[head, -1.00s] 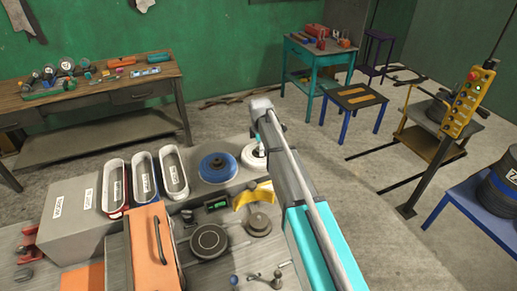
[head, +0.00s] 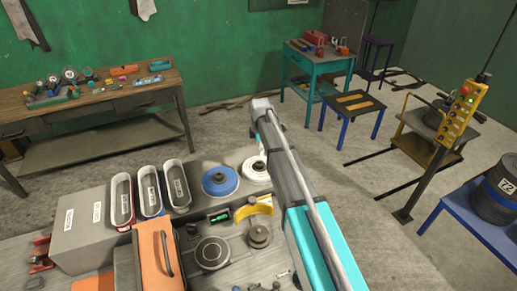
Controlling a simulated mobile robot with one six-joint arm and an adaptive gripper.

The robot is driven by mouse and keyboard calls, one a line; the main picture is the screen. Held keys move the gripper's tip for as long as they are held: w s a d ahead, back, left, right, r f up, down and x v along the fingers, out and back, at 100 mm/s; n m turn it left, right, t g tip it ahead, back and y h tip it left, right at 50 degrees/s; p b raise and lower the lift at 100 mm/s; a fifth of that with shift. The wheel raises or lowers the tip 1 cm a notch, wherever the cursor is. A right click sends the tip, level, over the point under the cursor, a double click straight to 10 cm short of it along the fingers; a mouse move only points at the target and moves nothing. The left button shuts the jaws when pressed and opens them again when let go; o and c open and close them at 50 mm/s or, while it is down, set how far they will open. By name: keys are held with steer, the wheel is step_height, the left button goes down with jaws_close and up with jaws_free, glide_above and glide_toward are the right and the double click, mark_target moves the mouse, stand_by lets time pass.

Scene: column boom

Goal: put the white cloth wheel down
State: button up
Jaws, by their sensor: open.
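The white cloth wheel (head: 255,169) lies flat on the grey bench top, just right of the blue wheel (head: 220,181). My arm covers its right side. My gripper (head: 260,146) hangs from the arm's far end, above the white wheel. Only a small part of it shows beside the arm, and its fingers are mostly hidden. It is open, and the wheel appears to rest on the bench apart from it.
Three labelled trays (head: 150,190) stand left of the blue wheel. An orange case (head: 158,255), a yellow curved part (head: 254,207) and a dark round disc (head: 212,253) are nearer. A blue table with a drum (head: 495,197) stands at the right. Open floor lies behind the bench.

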steer(key=shift+r+p, duration=1.45)
steer(key=shift+r, duration=0.35)
steer(key=s+d+m, duration=0.5)
steer(key=s+m, duration=0.1)
steer(key=s, duration=0.3)
steer(key=s+d+m, duration=0.5)
steer(key=s+m, duration=0.2)
steer(key=s, duration=0.3)
steer(key=s+d+m, duration=0.6)
steer(key=s, duration=0.3)
steer(key=shift+s+m, duration=0.25)
steer(key=shift+m, duration=0.05)
steer(key=shift+f, duration=0.1)
